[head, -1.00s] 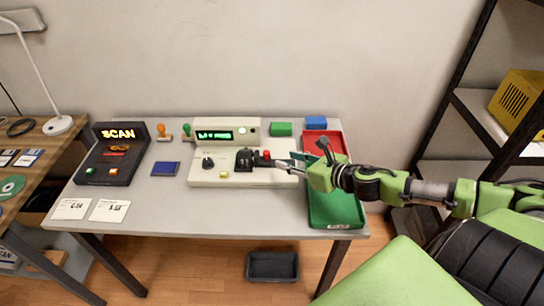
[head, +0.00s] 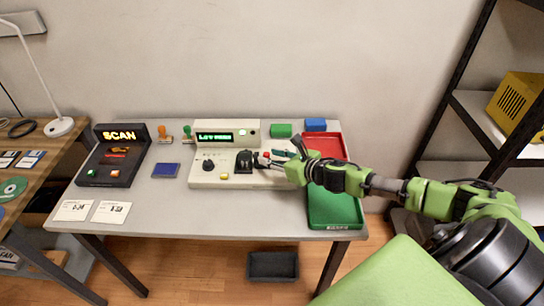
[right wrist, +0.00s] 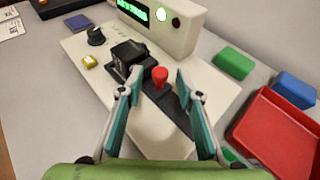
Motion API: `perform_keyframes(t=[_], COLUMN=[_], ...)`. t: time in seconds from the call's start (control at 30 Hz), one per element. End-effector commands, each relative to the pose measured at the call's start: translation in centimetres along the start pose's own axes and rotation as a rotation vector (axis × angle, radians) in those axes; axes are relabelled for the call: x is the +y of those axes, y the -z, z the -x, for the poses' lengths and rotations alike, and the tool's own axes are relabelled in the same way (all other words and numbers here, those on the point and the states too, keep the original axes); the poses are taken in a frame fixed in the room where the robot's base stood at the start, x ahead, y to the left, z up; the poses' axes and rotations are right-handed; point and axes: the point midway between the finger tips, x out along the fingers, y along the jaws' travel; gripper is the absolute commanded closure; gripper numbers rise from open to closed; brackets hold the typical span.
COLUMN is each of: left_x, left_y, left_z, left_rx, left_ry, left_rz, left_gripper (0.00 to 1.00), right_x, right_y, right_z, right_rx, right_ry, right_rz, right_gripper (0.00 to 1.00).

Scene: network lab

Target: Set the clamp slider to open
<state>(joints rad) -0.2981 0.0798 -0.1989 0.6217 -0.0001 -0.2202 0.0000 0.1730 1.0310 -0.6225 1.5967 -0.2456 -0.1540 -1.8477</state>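The white tester (head: 228,178) stands on the grey table, with a lit green display on its raised back. On its top are a black block (right wrist: 130,55) and a dark slider track with a red knob (right wrist: 160,77), just right of the block. The knob also shows in the head view (head: 265,155), partly covered by my gripper. My right gripper (right wrist: 156,88) is open, its teal-padded fingers spread to either side of the knob with gaps between. It reaches in from the right in the head view (head: 276,157). My left gripper is out of view.
A black knob (right wrist: 96,36) and a yellow button (right wrist: 89,61) are on the tester's left. Red (head: 327,143) and green (head: 335,207) trays lie to its right. Green (head: 281,130) and blue (head: 316,125) blocks sit behind. The SCAN box (head: 115,155) stands at left.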

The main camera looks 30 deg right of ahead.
Motion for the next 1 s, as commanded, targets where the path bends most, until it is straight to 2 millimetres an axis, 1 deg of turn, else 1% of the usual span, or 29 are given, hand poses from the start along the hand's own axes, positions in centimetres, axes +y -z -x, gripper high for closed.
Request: perform_keyframes(t=[0.2, 0.23, 0.27, 0.3, 0.33, 0.37, 0.53, 0.7, 0.8, 1.0], left_x=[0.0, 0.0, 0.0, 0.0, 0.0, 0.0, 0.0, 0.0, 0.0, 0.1], left_y=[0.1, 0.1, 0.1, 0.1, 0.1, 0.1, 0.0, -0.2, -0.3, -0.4], left_z=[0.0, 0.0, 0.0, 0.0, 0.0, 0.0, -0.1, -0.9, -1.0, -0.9], left_rx=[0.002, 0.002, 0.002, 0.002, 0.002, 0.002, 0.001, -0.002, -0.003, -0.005], left_ry=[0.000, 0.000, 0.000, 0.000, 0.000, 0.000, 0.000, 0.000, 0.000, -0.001], left_rz=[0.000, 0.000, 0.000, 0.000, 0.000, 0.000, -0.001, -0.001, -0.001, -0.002], left_gripper=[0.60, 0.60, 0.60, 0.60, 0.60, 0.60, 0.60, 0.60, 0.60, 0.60], right_x=[0.0, 0.0, 0.0, 0.0, 0.0, 0.0, -0.2, -1.8, -2.2, -2.4], right_y=[0.0, 0.0, 0.0, 0.0, 0.0, 0.0, 0.2, 0.9, 1.0, 0.8], right_z=[0.0, 0.0, 0.0, 0.0, 0.0, 0.0, 0.1, 1.4, 1.9, 2.0], right_rx=[0.000, 0.000, 0.000, 0.000, 0.000, 0.000, 0.001, 0.002, 0.001, 0.001], right_ry=[0.000, 0.000, 0.000, 0.000, 0.000, 0.000, 0.001, 0.004, 0.002, 0.004], right_rz=[0.000, 0.000, 0.000, 0.000, 0.000, 0.000, 0.001, 0.001, 0.002, 0.001], right_gripper=[0.67, 0.73, 0.80, 0.91, 0.99, 1.00, 1.00, 1.00, 1.00, 1.00])
